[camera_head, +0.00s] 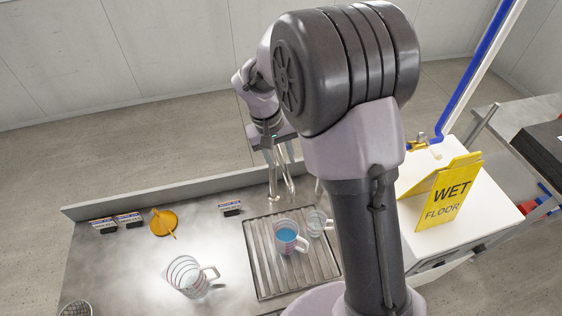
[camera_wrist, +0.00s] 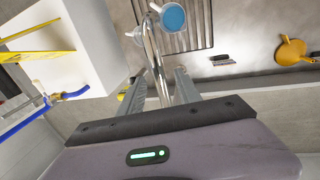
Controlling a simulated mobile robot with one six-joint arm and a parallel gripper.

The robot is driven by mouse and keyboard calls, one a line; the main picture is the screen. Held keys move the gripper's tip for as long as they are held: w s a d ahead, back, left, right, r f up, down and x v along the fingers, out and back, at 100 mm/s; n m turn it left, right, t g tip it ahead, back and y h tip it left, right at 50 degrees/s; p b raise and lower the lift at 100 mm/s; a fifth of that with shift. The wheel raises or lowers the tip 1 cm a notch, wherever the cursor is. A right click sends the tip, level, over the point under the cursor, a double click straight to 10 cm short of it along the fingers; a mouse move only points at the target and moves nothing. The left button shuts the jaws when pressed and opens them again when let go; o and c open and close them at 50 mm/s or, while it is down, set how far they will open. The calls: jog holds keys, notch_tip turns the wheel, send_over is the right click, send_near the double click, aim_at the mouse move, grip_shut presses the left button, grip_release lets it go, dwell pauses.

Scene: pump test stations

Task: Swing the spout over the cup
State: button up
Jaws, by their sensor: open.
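The chrome spout (camera_head: 274,186) rises at the back edge of the counter, and in the wrist view its tube (camera_wrist: 157,60) runs between my fingers. A white cup of blue liquid (camera_head: 287,239) stands upright on the drain grid; it shows at the top of the wrist view (camera_wrist: 173,17). A clear cup (camera_head: 316,224) stands beside it, also in the wrist view (camera_wrist: 138,36). My gripper (camera_wrist: 162,84) is open, one finger on each side of the tube; I cannot tell whether either touches it. In the wrist view the tube's far end overlaps the area between the cups.
A ribbed drain grid (camera_head: 262,262) lies under the cups. A measuring jug (camera_head: 186,277), an orange funnel (camera_head: 163,222) and small label stands (camera_head: 230,208) are on the counter to the left. A yellow wet-floor sign (camera_head: 441,192) stands on a white cabinet at right.

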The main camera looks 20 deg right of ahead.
jog(key=shift+d+f, duration=0.15)
jog(key=shift+f, duration=0.5)
jog(key=shift+c, duration=0.2)
grip_shut()
dwell(0.8)
